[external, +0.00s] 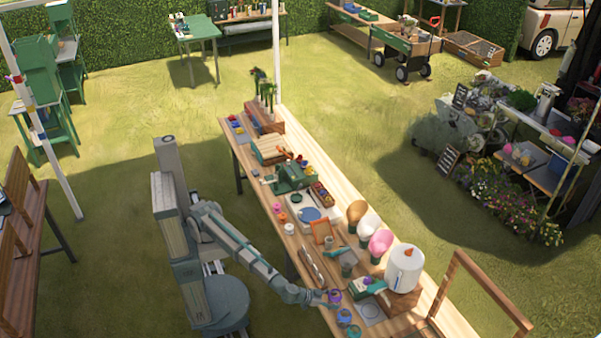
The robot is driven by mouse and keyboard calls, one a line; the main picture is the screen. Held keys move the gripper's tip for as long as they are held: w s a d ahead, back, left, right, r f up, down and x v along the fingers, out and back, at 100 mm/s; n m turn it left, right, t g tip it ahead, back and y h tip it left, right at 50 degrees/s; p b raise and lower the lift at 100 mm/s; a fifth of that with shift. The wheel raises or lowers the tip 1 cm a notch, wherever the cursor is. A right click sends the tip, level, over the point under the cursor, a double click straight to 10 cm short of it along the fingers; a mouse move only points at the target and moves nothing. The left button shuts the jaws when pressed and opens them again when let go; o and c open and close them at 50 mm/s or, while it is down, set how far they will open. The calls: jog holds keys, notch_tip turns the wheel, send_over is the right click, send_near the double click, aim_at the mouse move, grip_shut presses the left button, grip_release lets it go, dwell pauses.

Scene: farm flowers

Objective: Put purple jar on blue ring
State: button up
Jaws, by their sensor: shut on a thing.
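The purple jar (335,296) is at the front edge of the long wooden table, toward the lower middle of the external view. My gripper (328,300) is at the jar and shut on it; the fingers are small and partly hidden. Two small blue round things, one (344,316) just below the jar in the picture and another (353,331) nearer the bottom edge, are by the table's front edge. One may be the blue ring, but I cannot tell which. Whether the jar touches the table or the nearer blue thing is too small to tell.
Behind the gripper are a green tool (368,287), a grey square plate (370,312) and a white paper roll (404,268). A wooden strip (312,268) lies left of the gripper. A wooden frame (470,290) stands at the table's right end.

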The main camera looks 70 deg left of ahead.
jog(key=shift+w+d+f, duration=0.3)
jog(key=shift+f, duration=0.1)
jog(key=shift+s+a+f+p, duration=0.1)
jog(key=shift+f+p, duration=0.3)
jog(key=shift+f+b, duration=0.35)
jog(key=shift+f, duration=0.55)
jog(key=shift+f+b, duration=0.2)
jog(key=shift+b, duration=0.2)
jog(key=o, duration=1.3)
jog(key=shift+r+p, duration=0.3)
jog(key=shift+p, duration=1.15)
jog(key=b+v, duration=0.4)
jog(key=v, duration=0.5)
jog(key=shift+s+f, duration=0.25)
jog(key=shift+s, duration=0.05)
jog(key=shift+s+a+r, duration=0.25)
jog(key=shift+s+r, duration=0.1)
jog(key=shift+s, duration=0.2)
jog(key=shift+c, duration=1.1)
